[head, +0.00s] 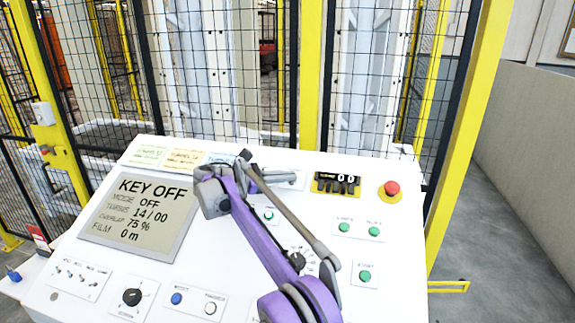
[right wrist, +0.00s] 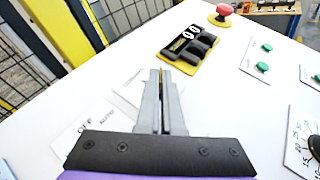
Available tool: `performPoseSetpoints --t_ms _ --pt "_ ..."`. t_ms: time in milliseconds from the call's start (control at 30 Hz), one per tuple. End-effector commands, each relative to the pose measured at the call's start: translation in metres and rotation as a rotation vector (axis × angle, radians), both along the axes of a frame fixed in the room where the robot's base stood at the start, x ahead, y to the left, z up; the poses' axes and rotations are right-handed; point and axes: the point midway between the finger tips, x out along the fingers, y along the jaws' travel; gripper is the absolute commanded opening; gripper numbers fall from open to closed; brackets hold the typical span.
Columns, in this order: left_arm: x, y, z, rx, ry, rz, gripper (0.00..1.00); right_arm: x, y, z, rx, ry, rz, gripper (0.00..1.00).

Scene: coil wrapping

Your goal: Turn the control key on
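The control panel's display (head: 141,214) reads "KEY OFF" and "MODE OFF". My right gripper (head: 292,180) is low over the back middle of the sloped panel, its grey fingers pointing right in the head view. In the right wrist view its fingers (right wrist: 161,82) are nearly together. A thin brass-coloured sliver, which looks like the control key (right wrist: 161,76), shows between the fingertips; the rest of it is hidden by the fingers. A white label plate with "OFF" (right wrist: 84,129) lies beside and partly under the gripper. My left gripper is not in view.
Green buttons (head: 344,227) and a black dial (head: 297,262) are nearer. A yellow-framed mesh fence (head: 310,75) stands behind the panel.

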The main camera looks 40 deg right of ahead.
Motion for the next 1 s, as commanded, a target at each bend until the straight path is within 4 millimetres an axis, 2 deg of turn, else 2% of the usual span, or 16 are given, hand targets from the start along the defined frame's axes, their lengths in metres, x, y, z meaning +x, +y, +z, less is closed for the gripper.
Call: performPoseSetpoints --t_ms 33,300,600,1000 --pt "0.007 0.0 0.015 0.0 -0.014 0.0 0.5 0.004 -0.001 0.009 0.011 -0.019 -0.036 0.0" --pt "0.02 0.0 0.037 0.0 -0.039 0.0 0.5 0.004 -0.002 0.006 0.054 -0.073 -0.2 0.0" --pt "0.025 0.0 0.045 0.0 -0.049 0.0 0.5 0.004 -0.003 0.004 0.078 -0.102 -0.288 0.0" --pt "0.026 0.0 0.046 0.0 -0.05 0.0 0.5 0.003 -0.003 0.004 0.081 -0.107 -0.305 0.0"
